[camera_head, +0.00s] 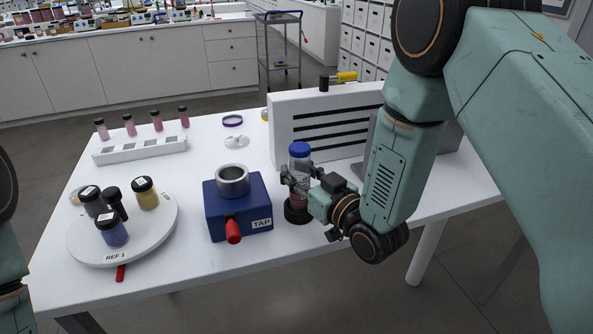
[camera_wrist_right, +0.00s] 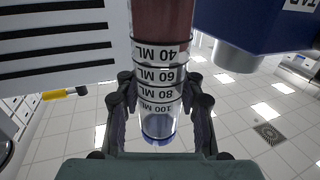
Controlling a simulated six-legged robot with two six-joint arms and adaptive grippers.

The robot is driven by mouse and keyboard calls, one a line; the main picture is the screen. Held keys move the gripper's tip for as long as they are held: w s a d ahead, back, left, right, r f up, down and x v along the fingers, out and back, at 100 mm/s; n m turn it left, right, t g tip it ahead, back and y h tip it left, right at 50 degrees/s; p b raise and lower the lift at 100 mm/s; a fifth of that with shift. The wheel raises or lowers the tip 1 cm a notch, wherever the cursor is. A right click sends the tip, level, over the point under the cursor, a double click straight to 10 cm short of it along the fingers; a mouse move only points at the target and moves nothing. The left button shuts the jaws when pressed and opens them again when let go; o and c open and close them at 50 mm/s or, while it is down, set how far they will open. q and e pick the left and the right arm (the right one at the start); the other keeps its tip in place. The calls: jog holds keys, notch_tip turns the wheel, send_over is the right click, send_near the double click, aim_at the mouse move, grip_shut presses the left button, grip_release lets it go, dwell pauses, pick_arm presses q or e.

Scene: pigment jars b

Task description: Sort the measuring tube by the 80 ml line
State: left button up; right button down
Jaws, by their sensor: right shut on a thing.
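The measuring tube (camera_head: 298,166) is a clear upright cylinder with a blue cap and dark red contents in its lower part. Its foot is at a black round base (camera_head: 297,212) on the table. My right gripper (camera_head: 299,182) is shut around the tube. In the right wrist view the tube (camera_wrist_right: 162,55) appears upside down, with bands marked 40, 60, 80 and 100 ML. The red contents end near the 40 ML band, and the part by the 80 ML band looks clear. The gripper fingers (camera_wrist_right: 160,98) hold it near the 80 and 100 ML bands. My left gripper is out of view.
A blue TAP box (camera_head: 238,208) with a metal cup and red handle stands left of the tube. A white slotted panel (camera_head: 284,125) stands behind it.

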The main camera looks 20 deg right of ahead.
jog(key=shift+f+b, duration=0.45)
jog(key=shift+f, duration=0.2)
jog(key=c, duration=0.8)
grip_release()
jog(key=shift+o, duration=0.2)
jog(key=v, duration=1.2)
jog(key=shift+s, duration=0.1)
